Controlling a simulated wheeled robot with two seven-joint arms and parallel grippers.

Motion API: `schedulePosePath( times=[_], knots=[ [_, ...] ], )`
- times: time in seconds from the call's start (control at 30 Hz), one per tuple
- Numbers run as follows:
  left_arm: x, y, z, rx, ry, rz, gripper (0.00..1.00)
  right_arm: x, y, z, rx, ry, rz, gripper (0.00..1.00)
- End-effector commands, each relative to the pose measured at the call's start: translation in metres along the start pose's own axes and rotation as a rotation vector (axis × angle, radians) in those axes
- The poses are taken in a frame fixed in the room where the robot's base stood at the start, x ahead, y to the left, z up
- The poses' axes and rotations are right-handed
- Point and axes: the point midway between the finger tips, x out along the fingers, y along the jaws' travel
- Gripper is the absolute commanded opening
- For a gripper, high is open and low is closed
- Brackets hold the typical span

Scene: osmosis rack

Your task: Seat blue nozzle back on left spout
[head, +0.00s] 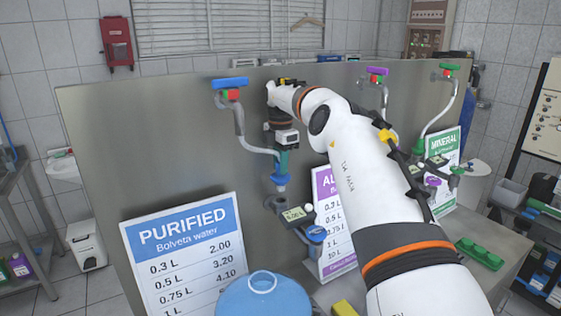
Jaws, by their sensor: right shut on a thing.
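The left spout (241,122) is a grey pipe under a blue tap handle (230,84) on the metal panel. It curves down and right, and its end is hidden at my right gripper's fingers. The blue nozzle (280,180) is upright under that gripper, at the spout's end. My right gripper (282,167) reaches in from the lower right, points down and is shut on the nozzle. I cannot tell whether the nozzle touches the spout or is only close below it. My left gripper is not in view.
A meter with a small display (294,214) is just below the nozzle. A blue jug (263,297) stands in front, beside the PURIFIED price sign (185,250). The purple tap (377,71) and green tap (450,67) are to the right. A green tray (480,253) lies on the counter.

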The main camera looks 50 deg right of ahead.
Motion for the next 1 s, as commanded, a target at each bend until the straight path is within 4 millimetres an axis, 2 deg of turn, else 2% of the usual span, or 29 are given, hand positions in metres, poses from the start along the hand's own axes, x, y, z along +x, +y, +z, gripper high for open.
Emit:
schedulePosePath(
  times=[0.4,1.0],
  knots=[
    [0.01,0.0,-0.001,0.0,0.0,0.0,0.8,0.018,0.0,0.0,0.0,0.0,0.001,0.02],
    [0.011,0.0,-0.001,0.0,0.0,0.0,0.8,0.02,0.0,0.0,0.0,0.0,0.001,0.02]
  ],
)
